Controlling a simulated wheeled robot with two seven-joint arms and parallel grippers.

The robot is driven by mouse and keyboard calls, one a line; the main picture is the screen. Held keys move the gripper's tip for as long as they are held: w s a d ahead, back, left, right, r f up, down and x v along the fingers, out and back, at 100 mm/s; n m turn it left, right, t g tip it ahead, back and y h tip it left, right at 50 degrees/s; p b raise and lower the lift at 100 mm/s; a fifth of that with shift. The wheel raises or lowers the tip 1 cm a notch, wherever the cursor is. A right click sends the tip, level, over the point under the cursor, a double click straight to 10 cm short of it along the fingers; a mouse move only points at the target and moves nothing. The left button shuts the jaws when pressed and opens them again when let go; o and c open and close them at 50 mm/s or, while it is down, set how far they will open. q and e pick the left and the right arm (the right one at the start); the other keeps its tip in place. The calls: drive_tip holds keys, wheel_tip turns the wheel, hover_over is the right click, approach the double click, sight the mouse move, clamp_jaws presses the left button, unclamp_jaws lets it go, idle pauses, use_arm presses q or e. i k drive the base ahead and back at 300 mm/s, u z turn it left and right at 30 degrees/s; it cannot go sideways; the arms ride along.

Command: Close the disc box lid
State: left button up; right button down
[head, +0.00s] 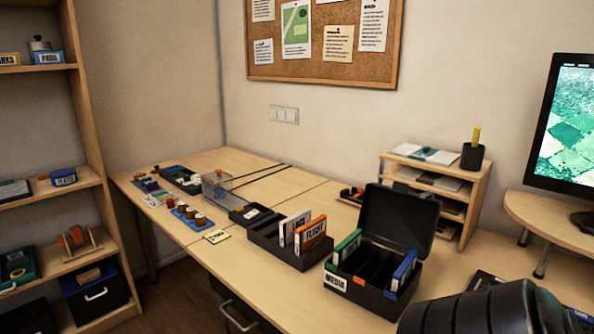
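The black disc box (372,293), labelled MEDIA, stands on the wooden table at the centre right. Its lid (398,216) is open and stands up at the back, leaning slightly away. Inside, a green case (347,246) stands at the left and a blue case (404,270) at the right, both rising above the rim. Dark dividers and empty-looking slots show between them. Neither of my grippers shows in the head view. A dark ribbed part at the bottom right looks like my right arm, and nothing of it touches the box.
A black tray (263,241) left of the box holds a white case (294,225) and an orange FLIGHT case (310,234). A wooden paper organiser (471,206) stands close behind the lid. A monitor (562,130) is at the far right. Small parts lie along the table's far left.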

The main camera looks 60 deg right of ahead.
sight(395, 218)
drive_tip(key=u, duration=0.25)
drive_tip(key=i, duration=1.3)
drive_tip(key=z, duration=1.9)
